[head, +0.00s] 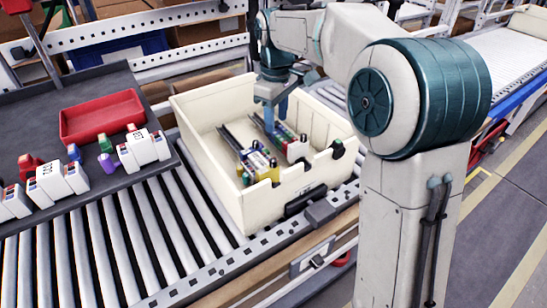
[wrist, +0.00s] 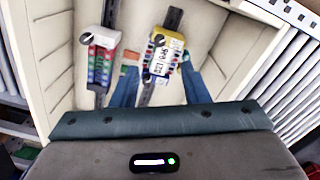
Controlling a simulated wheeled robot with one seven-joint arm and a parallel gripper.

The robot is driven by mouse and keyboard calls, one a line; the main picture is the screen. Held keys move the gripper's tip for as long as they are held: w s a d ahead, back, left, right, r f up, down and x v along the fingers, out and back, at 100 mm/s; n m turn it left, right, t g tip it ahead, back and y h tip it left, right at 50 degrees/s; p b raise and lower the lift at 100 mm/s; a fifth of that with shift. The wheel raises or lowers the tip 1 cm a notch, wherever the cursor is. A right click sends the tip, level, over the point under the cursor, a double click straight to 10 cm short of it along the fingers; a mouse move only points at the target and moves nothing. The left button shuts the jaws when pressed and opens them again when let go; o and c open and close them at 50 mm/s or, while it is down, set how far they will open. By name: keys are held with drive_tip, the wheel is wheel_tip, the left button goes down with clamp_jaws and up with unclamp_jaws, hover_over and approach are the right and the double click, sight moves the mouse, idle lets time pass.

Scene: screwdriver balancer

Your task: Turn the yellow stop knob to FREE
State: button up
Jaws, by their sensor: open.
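I cannot make out a yellow stop knob or a FREE mark in either view. A yellow-and-white module (head: 258,163) is in the cream bin, on a dark rail; it also shows in the wrist view (wrist: 166,55), with small dark round parts on its face. A white module with red and green parts (head: 297,149) is beside it, and shows left in the wrist view (wrist: 102,58). My gripper (head: 270,125) points down into the bin. In the wrist view its blue fingers (wrist: 158,85) are apart, with nothing clearly held; the tips are partly hidden near the yellow module.
The cream bin (head: 205,165) stands on a roller conveyor (head: 95,245); its walls surround the gripper. A dark tray (head: 98,88) at left holds a red tray (head: 102,117) and several white modules (head: 143,150). A dark round part (head: 337,148) is at the bin's right edge.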

sight(273, 160)
drive_tip(key=shift+n, duration=0.3)
drive_tip(key=f, duration=0.9)
drive_tip(key=w+f+b, duration=0.1)
drive_tip(key=f, duration=0.4)
drive_tip(key=shift+a+f, duration=0.15)
drive_tip(key=shift+a, duration=0.2)
clamp_jaws()
